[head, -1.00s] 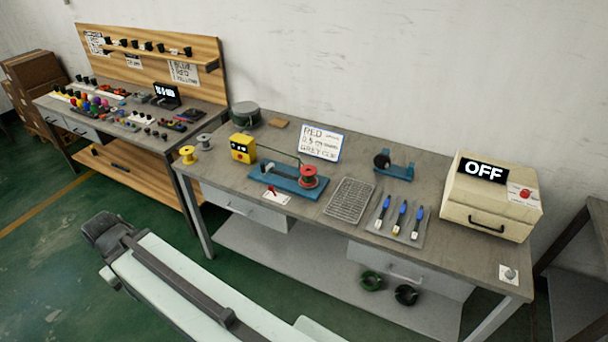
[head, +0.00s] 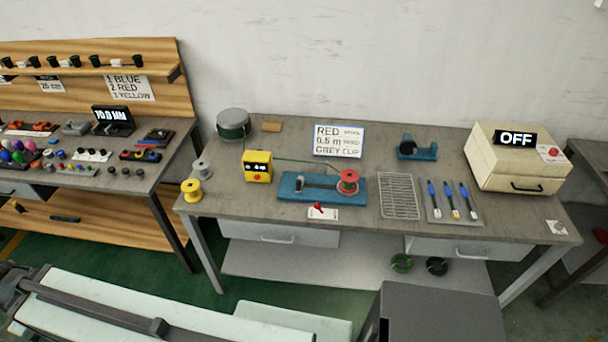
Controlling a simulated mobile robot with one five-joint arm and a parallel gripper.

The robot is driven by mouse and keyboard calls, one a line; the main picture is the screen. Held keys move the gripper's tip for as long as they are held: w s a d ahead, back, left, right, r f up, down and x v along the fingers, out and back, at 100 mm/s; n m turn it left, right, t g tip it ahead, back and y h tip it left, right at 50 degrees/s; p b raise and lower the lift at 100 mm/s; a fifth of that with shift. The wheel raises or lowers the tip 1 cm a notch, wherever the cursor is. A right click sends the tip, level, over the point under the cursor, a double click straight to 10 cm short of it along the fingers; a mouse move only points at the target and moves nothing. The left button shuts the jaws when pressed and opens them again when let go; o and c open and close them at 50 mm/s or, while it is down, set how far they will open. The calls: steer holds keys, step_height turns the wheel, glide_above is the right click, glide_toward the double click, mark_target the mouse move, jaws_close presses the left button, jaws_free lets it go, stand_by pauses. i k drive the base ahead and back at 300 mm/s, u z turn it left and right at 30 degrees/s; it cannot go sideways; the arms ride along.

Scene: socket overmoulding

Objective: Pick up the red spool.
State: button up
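The red spool (head: 348,176) is upright on the right end of a blue winding base (head: 290,186) on the grey workbench. Its rims are red and its middle looks pale or copper-coloured. My gripper is not clearly in view. Only pale and dark links of my own arm show at the lower left, well in front of and below the bench, apart from the spool.
A yellow box (head: 257,167), yellow spool (head: 191,190) and grey spool (head: 202,168) stand left of the base. A wire rack (head: 399,196), blue-handled tools (head: 454,199) and a cream box marked OFF (head: 518,160) stand right. A small red-switch plate (head: 322,212) lies in front.

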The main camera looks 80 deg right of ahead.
mark_target(348, 184)
steer(key=i, duration=1.1)
steer(key=z, duration=2.7)
